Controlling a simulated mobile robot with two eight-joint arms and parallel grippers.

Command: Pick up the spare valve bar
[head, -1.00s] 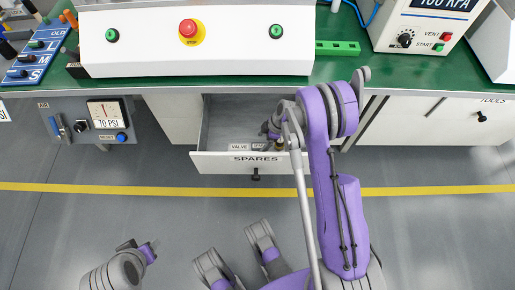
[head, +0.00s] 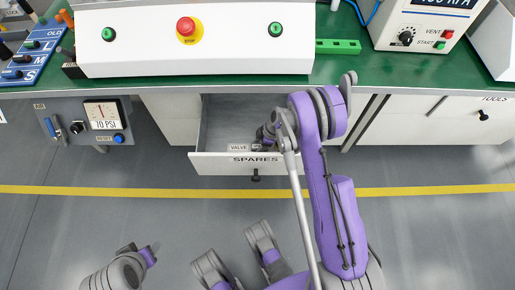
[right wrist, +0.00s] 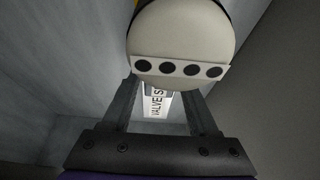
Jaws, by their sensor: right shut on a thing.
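My right gripper (head: 266,136) reaches down into the open spares drawer, near its front wall; the arm partly hides it in the head view. In the right wrist view its two fingers (right wrist: 160,92) are at either side of a white label reading VALVE. A pale rounded piece (right wrist: 182,30) with a flat strip of several dark round holes lies at the fingertips. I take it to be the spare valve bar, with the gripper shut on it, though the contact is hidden. The bar cannot be made out in the head view. My left gripper does not show.
The drawer (head: 218,164) stands open below the green workbench (head: 350,72); its left part is bare. The white press console (head: 135,45) stands above it. A green bar (head: 338,46) lies on the bench. A gauge panel (head: 60,122) is at the left. The floor in front is clear.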

